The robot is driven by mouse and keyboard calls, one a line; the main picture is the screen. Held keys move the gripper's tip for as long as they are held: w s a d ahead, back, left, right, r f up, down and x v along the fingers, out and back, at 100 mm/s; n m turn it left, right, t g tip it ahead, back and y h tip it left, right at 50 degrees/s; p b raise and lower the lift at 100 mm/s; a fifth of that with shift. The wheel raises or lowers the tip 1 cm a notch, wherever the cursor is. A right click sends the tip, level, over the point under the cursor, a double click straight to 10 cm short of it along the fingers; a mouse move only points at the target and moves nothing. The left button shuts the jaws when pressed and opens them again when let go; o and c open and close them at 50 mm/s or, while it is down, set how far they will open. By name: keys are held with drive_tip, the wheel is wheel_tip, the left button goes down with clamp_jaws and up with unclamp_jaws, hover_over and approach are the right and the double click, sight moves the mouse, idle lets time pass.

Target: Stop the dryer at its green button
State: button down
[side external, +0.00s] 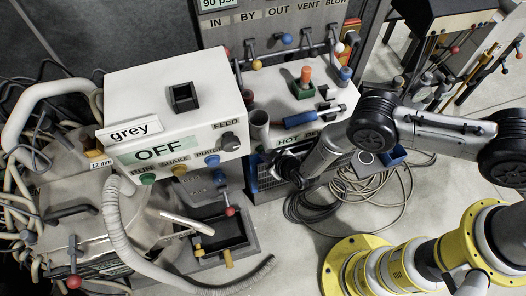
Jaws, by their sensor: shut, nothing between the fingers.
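A white control box (185,92) stands left of centre, with a square dark opening on top and a "grey" label. Its display (158,151) reads OFF. A green button (148,179) sits under the word RUN on the front's lower edge, with a yellow button (180,169) under SHAKE and a blue one (211,160) under PURGE to its right. My gripper (284,172) is shut and empty, right of the box and apart from its buttons. Its dark fingertips are small and partly lost against the dark equipment behind.
A dark knob (231,141) sits under FEED on the box. A ribbed grey hose (116,225) hangs at the front left. A lever with a red ball (230,211) stands below the box. A bench (285,88) with coloured levers is behind. Coiled cables (345,205) lie on the floor.

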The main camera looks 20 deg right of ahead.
drive_tip(key=s, duration=0.6)
idle(0.3)
idle(0.4)
drive_tip(key=d+r+m+g, duration=0.1)
drive_tip(key=d+r, duration=0.5)
drive_tip(key=r, duration=0.6)
drive_tip(key=d+r+m+g, duration=0.1)
drive_tip(key=d+r, duration=0.5)
drive_tip(key=r, duration=0.6)
drive_tip(key=d+r+m+g, duration=0.1)
drive_tip(key=d+r, duration=0.5)
drive_tip(key=r, duration=0.7)
drive_tip(key=s+d+r+m+h, duration=0.1)
drive_tip(key=s+d+r+m, duration=0.1)
drive_tip(key=s+d+r, duration=0.65)
drive_tip(key=s+d+r+m+h, duration=0.1)
drive_tip(key=s+d, duration=0.3)
drive_tip(key=s, duration=0.3)
drive_tip(key=s+d+r+m+h, duration=0.1)
drive_tip(key=s+d, duration=0.3)
drive_tip(key=s, duration=0.3)
drive_tip(key=shift+s+r, duration=0.2)
drive_tip(key=shift+s, duration=0.2)
